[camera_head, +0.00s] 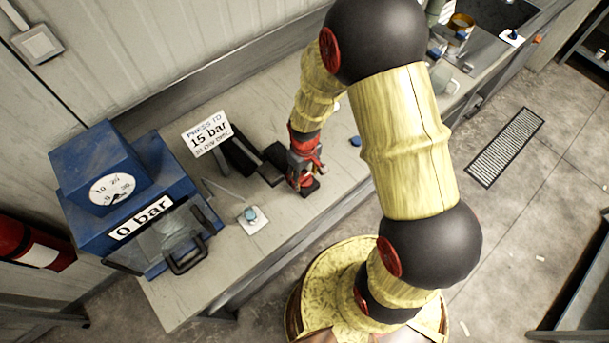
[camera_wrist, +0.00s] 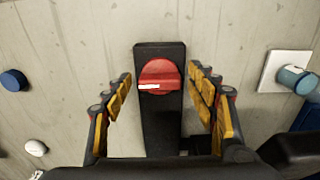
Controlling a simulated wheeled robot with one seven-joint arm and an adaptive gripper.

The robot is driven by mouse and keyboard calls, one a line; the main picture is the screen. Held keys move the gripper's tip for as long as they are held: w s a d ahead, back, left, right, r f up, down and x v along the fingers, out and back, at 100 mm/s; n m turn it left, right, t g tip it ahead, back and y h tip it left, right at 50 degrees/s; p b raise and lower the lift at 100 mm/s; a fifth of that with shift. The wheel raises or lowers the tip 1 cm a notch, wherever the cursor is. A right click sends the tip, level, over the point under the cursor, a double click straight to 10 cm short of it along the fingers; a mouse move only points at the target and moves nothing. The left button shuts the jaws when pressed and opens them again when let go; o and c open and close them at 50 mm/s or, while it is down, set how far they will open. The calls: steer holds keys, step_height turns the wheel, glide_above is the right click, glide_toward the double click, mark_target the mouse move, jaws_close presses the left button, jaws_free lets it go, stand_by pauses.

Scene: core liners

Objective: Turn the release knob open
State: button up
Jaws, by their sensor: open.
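The release knob (camera_wrist: 159,75) is a red round knob with a raised grip bar and a white mark at the bar's left end. It sits on a black base (camera_wrist: 160,118) on the bench top. In the wrist view my gripper (camera_wrist: 162,85) is open, with one finger on each side of the knob and a gap to it on both sides. In the head view my gripper (camera_head: 305,170) points down over the bench, and the knob is largely hidden under it. I cannot tell the exact height of the fingertips over the knob.
A white pad with a teal piece (camera_head: 250,215) lies near the gripper. A blue cap (camera_wrist: 14,79) lies on the other side. Bench (camera_head: 190,300) front is clear.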

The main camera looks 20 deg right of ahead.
mark_target(305, 176)
step_height(305, 176, up, 12)
stand_by(0.6)
stand_by(0.5)
steer(key=s+r+m+t+b, duration=0.3)
steer(key=s+r+t+b, duration=0.2)
steer(key=s+r+b, duration=0.7)
steer(key=shift+s+r+m+t, duration=0.3)
steer(key=shift+s+r+m, duration=0.15)
steer(key=shift+s, duration=0.6)
